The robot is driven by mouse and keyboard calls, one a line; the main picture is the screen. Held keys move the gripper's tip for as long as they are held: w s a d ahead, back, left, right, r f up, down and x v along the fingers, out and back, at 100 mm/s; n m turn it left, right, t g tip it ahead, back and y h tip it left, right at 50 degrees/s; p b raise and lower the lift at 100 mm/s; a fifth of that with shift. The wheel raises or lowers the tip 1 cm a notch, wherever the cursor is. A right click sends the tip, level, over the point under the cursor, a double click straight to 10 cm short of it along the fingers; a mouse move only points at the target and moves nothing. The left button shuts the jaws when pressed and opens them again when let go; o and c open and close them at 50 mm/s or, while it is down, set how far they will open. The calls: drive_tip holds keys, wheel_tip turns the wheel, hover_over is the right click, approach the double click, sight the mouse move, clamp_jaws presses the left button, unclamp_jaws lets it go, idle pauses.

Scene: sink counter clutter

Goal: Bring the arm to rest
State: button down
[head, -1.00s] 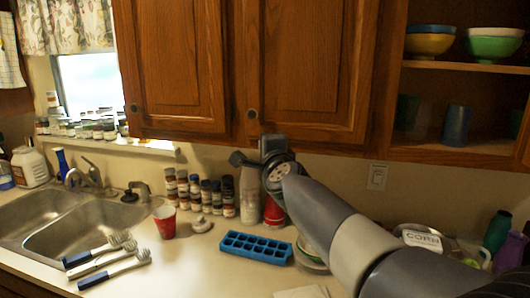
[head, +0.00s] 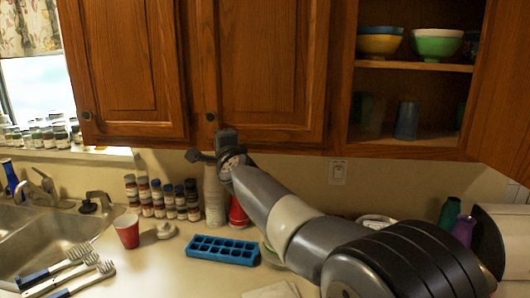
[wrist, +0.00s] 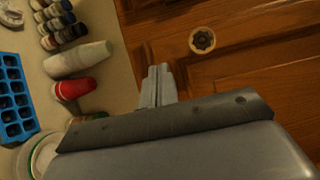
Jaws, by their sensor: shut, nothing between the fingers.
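My gripper (wrist: 158,86) shows in the wrist view with its two fingers together and nothing between them. It points toward the wooden cabinet door (wrist: 250,60), near the round knob (wrist: 202,40); I cannot tell whether it touches the door. In the head view my arm reaches up from the lower right, and its end (head: 205,156) is just below the upper cabinets (head: 262,70), above the counter's back edge. The fingertips are hard to make out in the head view.
Below the arm are a blue ice tray (head: 222,249), a red cup (head: 127,231), spice bottles (head: 157,198) and a white bottle (head: 214,195). Brushes (head: 70,270) lie near the sink (head: 35,235). An open shelf (head: 415,66) holds bowls. An open cabinet door (head: 500,95) juts out at right.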

drive_tip(key=p+x, duration=0.1)
drive_tip(key=x, duration=0.3)
drive_tip(key=shift+w, duration=0.35)
